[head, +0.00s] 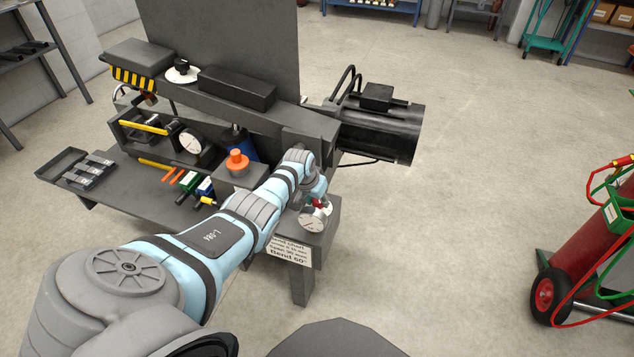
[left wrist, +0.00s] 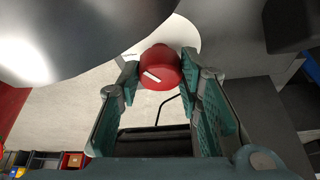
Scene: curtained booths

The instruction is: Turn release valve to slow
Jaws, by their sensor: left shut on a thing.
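The release valve is a small red knob (head: 318,203) on a white round dial (head: 314,220) at the front right corner of the bench. In the left wrist view the red knob (left wrist: 163,66) carries a white pointer line, and part of the white dial (left wrist: 183,34) shows behind it. My left gripper (left wrist: 160,70) has its two green fingers on either side of the knob and is shut on it. In the head view the left gripper (head: 314,190) is over the dial. The dial's lettering is too small to read. My right gripper is out of view.
A paper sign (head: 291,250) reading "Bend 60°" hangs below the dial. A black cylinder (head: 380,128) juts right. A red gas bottle cart (head: 590,240) stands right; the floor between is clear.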

